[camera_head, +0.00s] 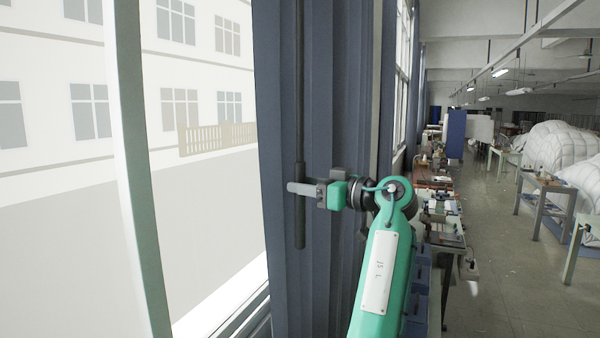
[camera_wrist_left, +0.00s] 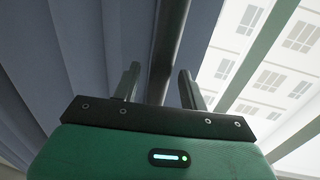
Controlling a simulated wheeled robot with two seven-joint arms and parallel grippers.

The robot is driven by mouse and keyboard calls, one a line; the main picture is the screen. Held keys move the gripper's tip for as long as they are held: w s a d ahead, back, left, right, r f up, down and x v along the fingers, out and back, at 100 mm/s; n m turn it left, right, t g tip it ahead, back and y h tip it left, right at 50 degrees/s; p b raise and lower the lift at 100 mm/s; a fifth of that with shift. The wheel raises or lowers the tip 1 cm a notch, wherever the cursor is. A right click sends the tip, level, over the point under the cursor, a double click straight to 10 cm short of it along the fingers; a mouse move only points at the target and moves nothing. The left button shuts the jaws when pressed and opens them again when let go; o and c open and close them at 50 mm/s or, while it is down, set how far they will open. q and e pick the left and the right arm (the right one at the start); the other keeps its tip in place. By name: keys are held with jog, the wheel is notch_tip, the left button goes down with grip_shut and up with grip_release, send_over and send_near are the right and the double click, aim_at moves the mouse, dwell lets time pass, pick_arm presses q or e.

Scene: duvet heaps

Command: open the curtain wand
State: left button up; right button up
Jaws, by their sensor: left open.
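The curtain wand (camera_head: 299,130) is a thin dark rod hanging upright in front of the blue-grey curtain (camera_head: 343,80), with a thicker lower end. My left gripper (camera_head: 296,188) is level with the upper part of that thicker end. One pale finger crosses in front of the wand in the head view. In the left wrist view the wand (camera_wrist_left: 170,45) runs between the two spread fingers of my left gripper (camera_wrist_left: 160,72). The fingers are open; I cannot tell whether either touches the wand. My right gripper is not in view.
A large window (camera_head: 210,120) with a pale frame post (camera_head: 133,170) lies left of the curtain. Cluttered benches (camera_head: 440,200) run along the wall at right. White duvet heaps (camera_head: 560,148) and tables stand farther right, with open floor (camera_head: 505,260) between.

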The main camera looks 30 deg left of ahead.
pick_arm(q)
jog(key=shift+w+a+p, duration=0.15)
jog(key=shift+a+p, duration=0.2)
jog(key=shift+a, duration=0.65)
jog(key=shift+d, duration=0.1)
grip_shut()
